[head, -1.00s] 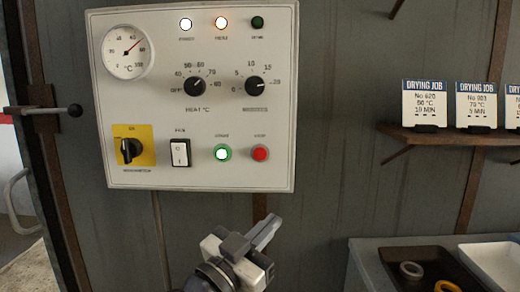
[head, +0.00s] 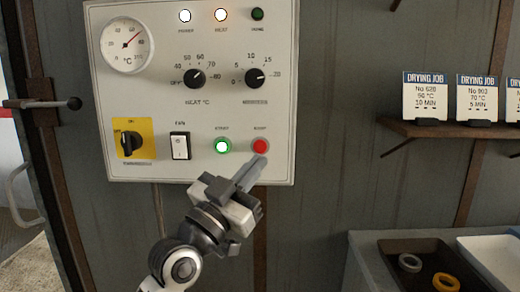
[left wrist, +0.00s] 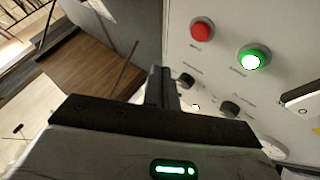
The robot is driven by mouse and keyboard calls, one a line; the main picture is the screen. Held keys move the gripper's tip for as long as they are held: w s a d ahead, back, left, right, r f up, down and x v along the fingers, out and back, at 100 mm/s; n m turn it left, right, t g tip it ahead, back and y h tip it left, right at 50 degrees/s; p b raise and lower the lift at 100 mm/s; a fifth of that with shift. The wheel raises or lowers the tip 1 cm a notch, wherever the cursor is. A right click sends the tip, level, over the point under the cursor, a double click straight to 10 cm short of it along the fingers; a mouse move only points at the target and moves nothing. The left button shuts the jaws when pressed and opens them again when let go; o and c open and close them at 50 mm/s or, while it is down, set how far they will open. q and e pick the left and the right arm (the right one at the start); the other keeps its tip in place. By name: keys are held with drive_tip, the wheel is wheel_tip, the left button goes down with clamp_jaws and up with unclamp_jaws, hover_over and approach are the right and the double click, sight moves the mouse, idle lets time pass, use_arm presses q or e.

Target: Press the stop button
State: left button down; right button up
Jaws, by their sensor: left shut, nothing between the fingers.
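The red stop button (head: 260,146) is at the lower right of the white control panel (head: 200,100), right of the green-lit start button (head: 222,146). It also shows in the left wrist view (left wrist: 202,29), with the lit green button (left wrist: 252,57) beside it. My left gripper (head: 256,166) is shut and empty. Its fingertips are just below the stop button in the head view; I cannot tell whether they touch the panel. In the left wrist view the closed fingers (left wrist: 161,88) point toward the panel, apart from the red button. My right gripper is not in view.
The panel carries a gauge (head: 127,45), two dials, a yellow rotary switch (head: 133,139) and a fan switch (head: 180,146). At right are a shelf (head: 450,131) with drying job cards and a bench with a dark tray (head: 425,247) holding rings.

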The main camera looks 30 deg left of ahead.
use_arm(q)
drive_tip(key=b, duration=0.1)
approach(271, 137)
drive_tip(key=w+d+r, duration=0.1)
drive_tip(key=w+r, duration=0.1)
drive_tip(key=shift+w+f, duration=0.1)
drive_tip(key=shift+w, duration=0.2)
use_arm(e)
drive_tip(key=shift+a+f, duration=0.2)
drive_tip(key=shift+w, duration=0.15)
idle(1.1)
use_arm(q)
drive_tip(key=shift+w, duration=0.1)
drive_tip(key=shift+w+a+b, duration=0.2)
drive_tip(key=shift+w+b, duration=0.05)
drive_tip(key=shift+b, duration=0.05)
drive_tip(key=shift+w+a, duration=0.25)
drive_tip(key=shift+w, duration=0.1)
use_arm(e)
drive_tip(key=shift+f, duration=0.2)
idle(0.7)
use_arm(q)
drive_tip(key=shift+s+d, duration=0.45)
drive_tip(key=shift+s, duration=0.25)
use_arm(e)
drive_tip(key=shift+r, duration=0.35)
